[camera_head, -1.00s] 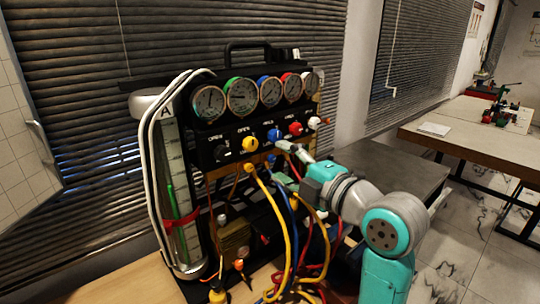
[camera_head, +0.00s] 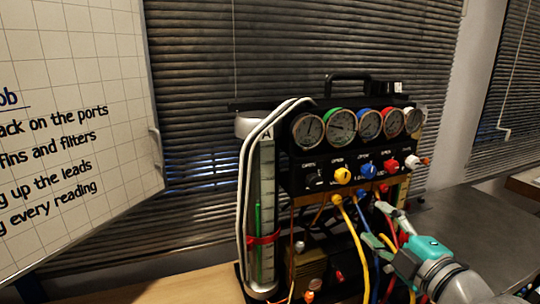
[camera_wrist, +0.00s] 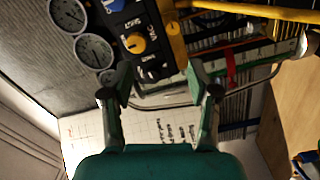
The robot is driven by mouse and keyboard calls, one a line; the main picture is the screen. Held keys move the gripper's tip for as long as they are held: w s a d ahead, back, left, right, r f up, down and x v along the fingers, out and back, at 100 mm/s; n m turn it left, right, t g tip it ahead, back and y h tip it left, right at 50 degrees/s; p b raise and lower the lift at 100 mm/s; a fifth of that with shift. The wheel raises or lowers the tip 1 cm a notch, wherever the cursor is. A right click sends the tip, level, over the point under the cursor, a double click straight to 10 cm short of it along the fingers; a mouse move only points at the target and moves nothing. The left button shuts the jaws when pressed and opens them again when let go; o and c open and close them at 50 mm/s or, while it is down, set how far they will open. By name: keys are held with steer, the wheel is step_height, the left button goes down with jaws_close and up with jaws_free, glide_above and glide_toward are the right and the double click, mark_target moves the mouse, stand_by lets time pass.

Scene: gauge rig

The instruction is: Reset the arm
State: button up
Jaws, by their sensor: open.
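My gripper (camera_head: 378,224) is at the lower right in the head view, in front of the gauge rig (camera_head: 312,178). Its two fingers are apart with nothing between them. It sits below the row of knobs, near the hoses, and whether it touches a hose cannot be told. In the wrist view the open fingers (camera_wrist: 160,78) point toward the rig's panel, with a yellow knob (camera_wrist: 135,43) beyond them. The rig carries several round gauges (camera_head: 342,124), and a yellow knob (camera_head: 342,175), a blue knob (camera_head: 367,169) and a red knob (camera_head: 391,167) below them.
Yellow, blue and red hoses (camera_head: 357,245) hang in front of the rig, close to my gripper. A clear cylinder (camera_head: 262,215) with a red band stands at its left. A whiteboard (camera_head: 85,130) with writing is at the left. A dark table (camera_head: 470,225) lies to the right.

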steer(key=s+f+m+h, duration=0.1)
steer(key=s+f+m, duration=0.3)
steer(key=f, duration=0.5)
steer(key=s+a+f+m+g+h, duration=0.1)
steer(key=s+f+m+h, duration=0.1)
steer(key=s+f+m, duration=0.45)
steer(key=s+f+m+h, duration=0.1)
steer(key=s+f+m, duration=0.15)
steer(key=f, duration=0.85)
steer(key=s+a+f+m, duration=0.1)
steer(key=s+f+m, duration=0.1)
steer(key=s, duration=1.2)
steer(key=s+a+f+m+g+h, duration=0.1)
steer(key=s+f, duration=0.3)
steer(key=s, duration=1)
steer(key=shift+s+a+f+m+g, duration=0.15)
steer(key=shift+s+a+m+g, duration=0.2)
steer(key=shift+m, duration=0.55)
